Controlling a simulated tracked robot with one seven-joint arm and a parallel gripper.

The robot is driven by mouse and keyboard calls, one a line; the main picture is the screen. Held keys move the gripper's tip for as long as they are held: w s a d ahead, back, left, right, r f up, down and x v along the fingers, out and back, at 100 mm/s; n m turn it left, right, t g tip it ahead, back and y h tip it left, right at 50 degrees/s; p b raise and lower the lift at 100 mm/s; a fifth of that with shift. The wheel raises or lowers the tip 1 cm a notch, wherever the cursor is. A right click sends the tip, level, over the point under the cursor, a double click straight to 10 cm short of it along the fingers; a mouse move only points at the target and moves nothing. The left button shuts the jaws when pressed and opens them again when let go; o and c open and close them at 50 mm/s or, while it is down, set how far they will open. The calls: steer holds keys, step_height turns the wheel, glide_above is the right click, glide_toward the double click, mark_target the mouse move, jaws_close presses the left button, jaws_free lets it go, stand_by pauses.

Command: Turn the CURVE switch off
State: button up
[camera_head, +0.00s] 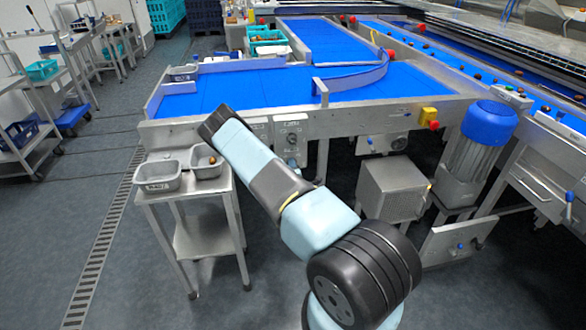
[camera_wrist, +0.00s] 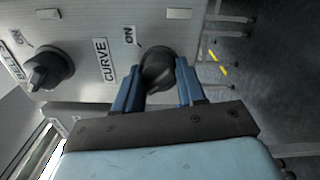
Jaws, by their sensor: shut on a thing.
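The CURVE switch is a dark round knob (camera_wrist: 158,66) on a grey metal panel in the wrist view, just right of the white CURVE label (camera_wrist: 103,60). An ON label (camera_wrist: 130,36) sits above and left of it. My gripper (camera_wrist: 158,78) has its blue fingers on either side of this knob, shut on it. The fingers hide part of the knob, and I cannot tell which way its pointer faces. In the head view my arm reaches toward the conveyor's front, and the gripper's tips are hidden.
A second dark knob (camera_wrist: 48,70) sits left on the same panel. In the head view a small side table (camera_head: 188,187) holds two grey bins, left of my arm. A red and yellow button box (camera_head: 428,116) and a blue-capped motor (camera_head: 487,122) are to the right.

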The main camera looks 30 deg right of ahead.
steer(key=shift+s+a+f, duration=0.1)
steer(key=shift+a+f, duration=0.1)
steer(key=shift+f, duration=0.1)
steer(key=o, duration=1.1)
steer(key=shift+d+r, duration=0.1)
steer(key=shift+r, duration=0.05)
steer(key=shift+c, duration=0.2)
steer(key=v, duration=1.3)
steer(key=shift+s, duration=0.3)
